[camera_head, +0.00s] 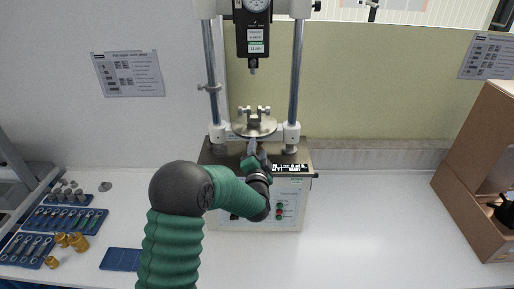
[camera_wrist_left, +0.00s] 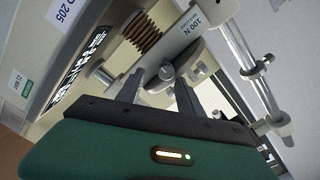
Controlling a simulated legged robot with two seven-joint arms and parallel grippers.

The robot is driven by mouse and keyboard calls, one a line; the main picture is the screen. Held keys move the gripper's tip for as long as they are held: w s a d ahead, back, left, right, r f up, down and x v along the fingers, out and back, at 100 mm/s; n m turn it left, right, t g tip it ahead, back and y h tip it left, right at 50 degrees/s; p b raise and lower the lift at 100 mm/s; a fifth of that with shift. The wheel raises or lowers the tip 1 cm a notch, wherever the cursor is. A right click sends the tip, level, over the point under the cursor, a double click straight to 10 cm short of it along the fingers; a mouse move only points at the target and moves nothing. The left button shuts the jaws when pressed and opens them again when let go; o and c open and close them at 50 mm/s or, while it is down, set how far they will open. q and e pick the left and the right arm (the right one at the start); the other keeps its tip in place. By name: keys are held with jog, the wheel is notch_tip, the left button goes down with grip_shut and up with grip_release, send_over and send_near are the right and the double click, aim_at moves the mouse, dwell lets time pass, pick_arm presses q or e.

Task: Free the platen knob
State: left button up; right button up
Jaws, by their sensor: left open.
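The hardness tester (camera_head: 255,215) stands at the back middle of the table. Its round platen (camera_head: 240,128) carries a small vise-like fixture (camera_head: 254,115). My left gripper (camera_head: 255,150) reaches in from the front, just below the platen's front edge. In the left wrist view its two fingers (camera_wrist_left: 158,92) are spread. A small grey knob (camera_wrist_left: 166,72) by the platen (camera_wrist_left: 190,58) shows just beyond and between the fingertips. I cannot tell whether the fingers touch it. My right gripper is not in view.
A force gauge (camera_head: 254,30) hangs above the platen between two upright columns (camera_head: 297,70). Blue trays of small parts (camera_head: 60,220) and brass pieces (camera_head: 78,242) lie at left. A cardboard box (camera_head: 468,190) stands at right. The table right of the tester is clear.

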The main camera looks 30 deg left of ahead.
pick_arm(q)
jog(key=shift+s+a+f, duration=0.1)
jog(key=shift+s+a, duration=0.05)
jog(key=shift+a, duration=0.4)
jog(key=shift+c, duration=0.5)
jog(key=shift+a+f, duration=0.2)
jog(key=shift+a, duration=0.4)
jog(key=c, duration=0.5)
jog(key=shift+a, duration=0.1)
jog(key=shift+c, duration=1.1)
grip_shut()
jog(key=shift+w+d, duration=0.2)
jog(key=shift+d, duration=0.3)
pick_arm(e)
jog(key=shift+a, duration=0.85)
